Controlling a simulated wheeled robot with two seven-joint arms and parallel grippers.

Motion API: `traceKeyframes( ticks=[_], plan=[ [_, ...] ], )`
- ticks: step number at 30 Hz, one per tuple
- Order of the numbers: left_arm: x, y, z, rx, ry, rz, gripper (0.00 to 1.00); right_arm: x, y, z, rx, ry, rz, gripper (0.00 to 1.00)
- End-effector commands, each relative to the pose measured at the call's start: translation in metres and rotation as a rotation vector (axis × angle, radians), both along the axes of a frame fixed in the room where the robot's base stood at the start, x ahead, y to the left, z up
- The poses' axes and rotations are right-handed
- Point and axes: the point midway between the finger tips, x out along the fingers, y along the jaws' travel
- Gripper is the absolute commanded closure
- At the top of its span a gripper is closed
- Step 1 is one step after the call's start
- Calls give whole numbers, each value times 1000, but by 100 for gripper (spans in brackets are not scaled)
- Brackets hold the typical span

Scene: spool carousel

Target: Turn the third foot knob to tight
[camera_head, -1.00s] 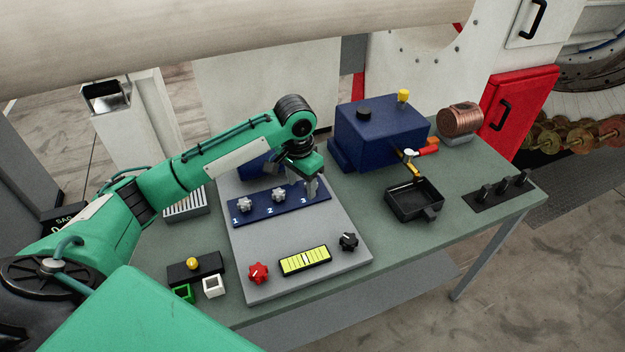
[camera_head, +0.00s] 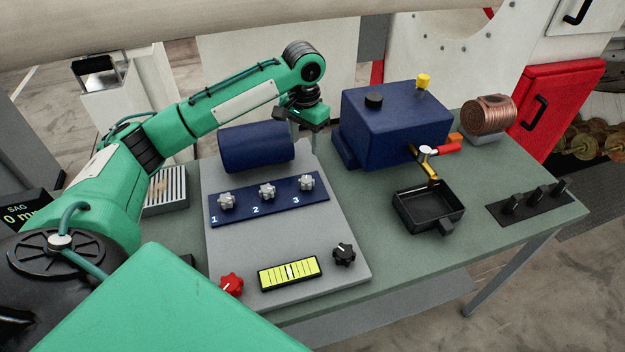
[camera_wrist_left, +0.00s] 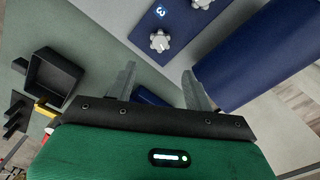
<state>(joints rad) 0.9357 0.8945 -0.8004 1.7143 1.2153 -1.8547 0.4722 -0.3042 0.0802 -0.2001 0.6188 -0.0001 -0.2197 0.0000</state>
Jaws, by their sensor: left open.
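The third foot knob (camera_head: 307,181) is a light grey lobed knob by the number 3 on a dark blue strip (camera_head: 236,213). The first knob (camera_head: 227,201) and second knob (camera_head: 266,191) sit to its left. My left gripper (camera_head: 304,142) is open and empty, behind and above the third knob, apart from it. In the left wrist view the third knob (camera_wrist_left: 159,41) shows beyond the open fingers (camera_wrist_left: 158,76), with clear space between. I cannot read the knob's setting. My right gripper is not in view.
A blue cylinder (camera_head: 256,147) lies behind the strip, left of my gripper. A blue box (camera_head: 395,125) with a tap stands to the right, above a black tray (camera_head: 417,214). A red knob (camera_head: 231,284), yellow gauge (camera_head: 289,273) and black knob (camera_head: 344,254) are at the plate's front.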

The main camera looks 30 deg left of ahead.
Motion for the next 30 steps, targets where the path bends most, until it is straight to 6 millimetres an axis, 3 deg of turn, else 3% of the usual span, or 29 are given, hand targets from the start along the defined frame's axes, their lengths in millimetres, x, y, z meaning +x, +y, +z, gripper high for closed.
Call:
traceKeyframes(
  ticks=[8,21,30],
  plan=[
    [0,1,-24,1,2,2,48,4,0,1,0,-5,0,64],
    [-1,1,-112,1,2,1,48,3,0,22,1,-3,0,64],
    [0,0,-141,0,-1,0,48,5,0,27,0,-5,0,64]
  ],
)
